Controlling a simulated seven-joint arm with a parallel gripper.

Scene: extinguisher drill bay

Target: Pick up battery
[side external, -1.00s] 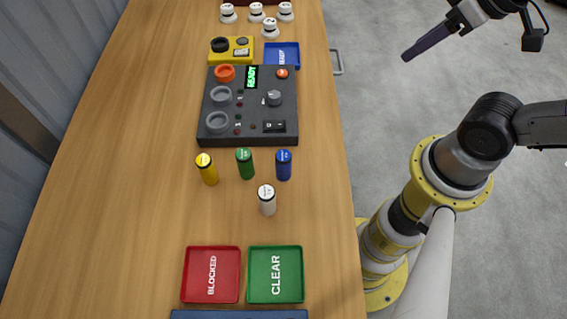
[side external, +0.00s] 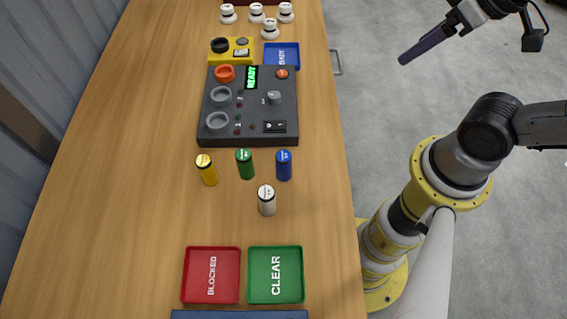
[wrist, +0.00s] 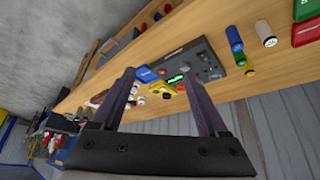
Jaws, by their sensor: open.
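A yellow battery (side external: 208,171), a green battery (side external: 245,164), a blue battery (side external: 284,166) and a white battery (side external: 267,201) stand upright on the wooden table. The wrist view also shows the blue battery (wrist: 234,38), white battery (wrist: 266,34), green battery (wrist: 240,58) and yellow battery (wrist: 248,70), to the right of my fingers. My gripper (side external: 403,60) is above and beyond the table's right edge, far from the batteries. In the wrist view my gripper (wrist: 160,75) has its two fingers wide apart with nothing held between them.
A dark console (side external: 255,108) with a lit READY display stands behind the batteries. A red BLOCKED tray (side external: 190,294) and a green CLEAR tray (side external: 256,294) lie in front.

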